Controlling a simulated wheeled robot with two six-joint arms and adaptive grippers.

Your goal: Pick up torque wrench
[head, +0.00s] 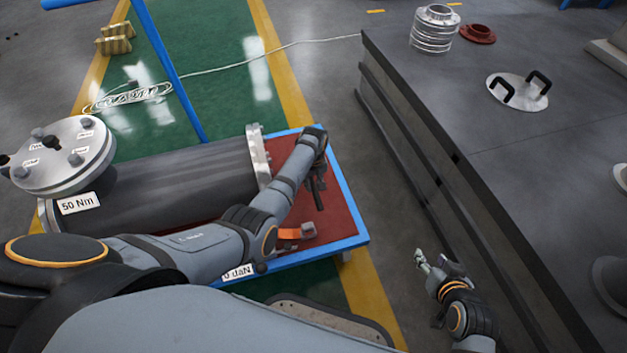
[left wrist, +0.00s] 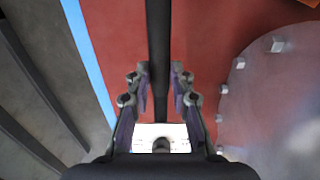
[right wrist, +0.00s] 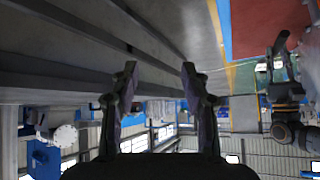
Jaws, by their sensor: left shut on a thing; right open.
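The torque wrench shows in the left wrist view as a long dark bar (left wrist: 158,40) running from the top edge down between the fingers. My left gripper (left wrist: 160,85) is shut on it. In the head view my left gripper (head: 317,188) is over the red top of the blue-framed cart, right of the shell's flange; the wrench is hard to tell apart from the dark fingers there. My right gripper (head: 432,262) is open and empty, low beside the grey workbench; its spread fingers (right wrist: 160,90) also show in the right wrist view.
The dark flanged shell (head: 180,180) lies on the cart (head: 343,200), labelled 50 Nm. An orange and grey object (head: 296,232) lies near the cart's front edge. The grey workbench (head: 430,90) carries a handled plate (head: 518,92) and metal bellows (head: 433,30). Floor between cart and bench is clear.

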